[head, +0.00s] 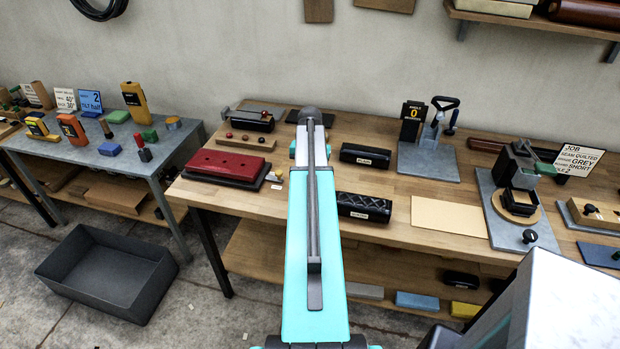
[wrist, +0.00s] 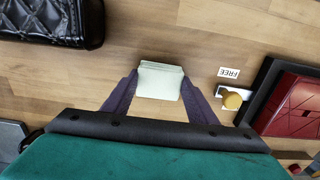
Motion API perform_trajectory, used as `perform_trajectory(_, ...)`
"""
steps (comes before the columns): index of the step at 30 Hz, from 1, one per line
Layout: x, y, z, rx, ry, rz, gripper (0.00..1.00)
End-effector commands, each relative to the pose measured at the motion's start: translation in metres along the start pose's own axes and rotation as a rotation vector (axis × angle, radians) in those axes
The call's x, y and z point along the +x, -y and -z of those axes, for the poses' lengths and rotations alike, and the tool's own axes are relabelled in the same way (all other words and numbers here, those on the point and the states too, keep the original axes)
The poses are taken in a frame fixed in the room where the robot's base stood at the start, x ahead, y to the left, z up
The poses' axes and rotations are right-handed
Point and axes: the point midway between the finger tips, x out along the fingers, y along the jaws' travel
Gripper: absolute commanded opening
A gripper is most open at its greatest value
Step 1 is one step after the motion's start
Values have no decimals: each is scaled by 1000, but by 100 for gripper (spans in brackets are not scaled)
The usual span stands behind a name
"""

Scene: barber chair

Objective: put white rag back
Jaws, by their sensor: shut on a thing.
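The white rag (wrist: 160,86) is a small, pale, folded block in the wrist view. It sits between the two dark purple fingers of my gripper (wrist: 160,80), which is shut on it. Wooden tabletop shows around and beyond the rag; I cannot tell whether the rag touches the wood or is held above it. In the head view my teal arm reaches over the workbench (head: 455,235) and hides my gripper and the rag.
In the wrist view a FREE label (wrist: 229,72), a yellow knob (wrist: 232,101) and a red pad (wrist: 299,106) lie right of the rag. A black quilted roll (wrist: 50,22) is upper left. A grey bin (head: 105,275) stands on the floor; a blank tan board (head: 448,216) lies on the bench.

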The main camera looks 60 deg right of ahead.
Motion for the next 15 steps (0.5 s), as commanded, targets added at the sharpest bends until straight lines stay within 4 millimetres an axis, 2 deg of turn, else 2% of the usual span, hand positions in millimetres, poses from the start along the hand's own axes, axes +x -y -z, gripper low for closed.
perform_trajectory(15, 6, 0, 0, 0, -1, 0, 31)
